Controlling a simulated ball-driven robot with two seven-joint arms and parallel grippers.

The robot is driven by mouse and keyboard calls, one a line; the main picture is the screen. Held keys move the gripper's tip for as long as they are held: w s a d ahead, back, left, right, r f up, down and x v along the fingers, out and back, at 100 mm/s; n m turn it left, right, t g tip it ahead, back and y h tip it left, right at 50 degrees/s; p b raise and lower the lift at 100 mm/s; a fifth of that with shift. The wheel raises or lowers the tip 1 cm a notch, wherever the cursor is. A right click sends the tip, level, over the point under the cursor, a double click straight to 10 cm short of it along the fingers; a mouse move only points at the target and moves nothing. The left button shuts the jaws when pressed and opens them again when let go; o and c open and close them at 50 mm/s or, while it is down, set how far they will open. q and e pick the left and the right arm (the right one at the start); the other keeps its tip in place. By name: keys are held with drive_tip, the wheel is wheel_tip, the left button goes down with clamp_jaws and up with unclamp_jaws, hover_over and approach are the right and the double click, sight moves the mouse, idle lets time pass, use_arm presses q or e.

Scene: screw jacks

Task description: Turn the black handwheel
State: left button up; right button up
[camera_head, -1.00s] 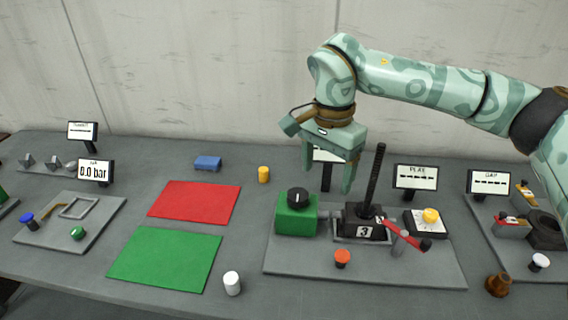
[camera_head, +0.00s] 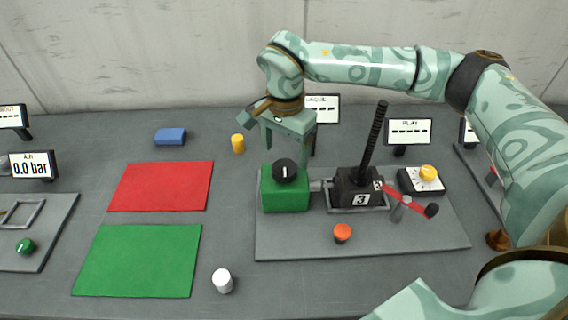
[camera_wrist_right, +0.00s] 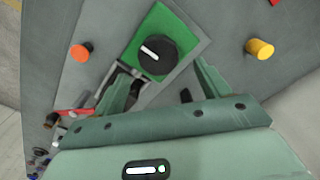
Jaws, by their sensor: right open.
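The black handwheel (camera_head: 284,169) is a round knob with a white mark, on top of a green box (camera_head: 285,193) on a grey base plate. My right gripper (camera_head: 287,148) is open and empty, pointing down just behind and above the handwheel. In the right wrist view, the black handwheel (camera_wrist_right: 157,55) lies ahead of the opening between the fingers of the right gripper (camera_wrist_right: 160,82), apart from both. Its white mark points to the upper left there. My left gripper is not in view.
Beside the green box stands a black screw jack (camera_head: 358,187) with a tall threaded rod and a red crank arm (camera_head: 405,200). An orange button (camera_head: 342,233) sits in front and a yellow knob (camera_head: 428,173) to the right. A display (camera_head: 323,108) stands behind the gripper.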

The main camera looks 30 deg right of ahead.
sight(286, 166)
wheel_tip(286, 166, down, 5)
drive_tip(key=shift+r+b, duration=0.2)
drive_tip(key=shift+b, duration=0.1)
drive_tip(key=shift+s, duration=0.1)
drive_tip(key=c, duration=1)
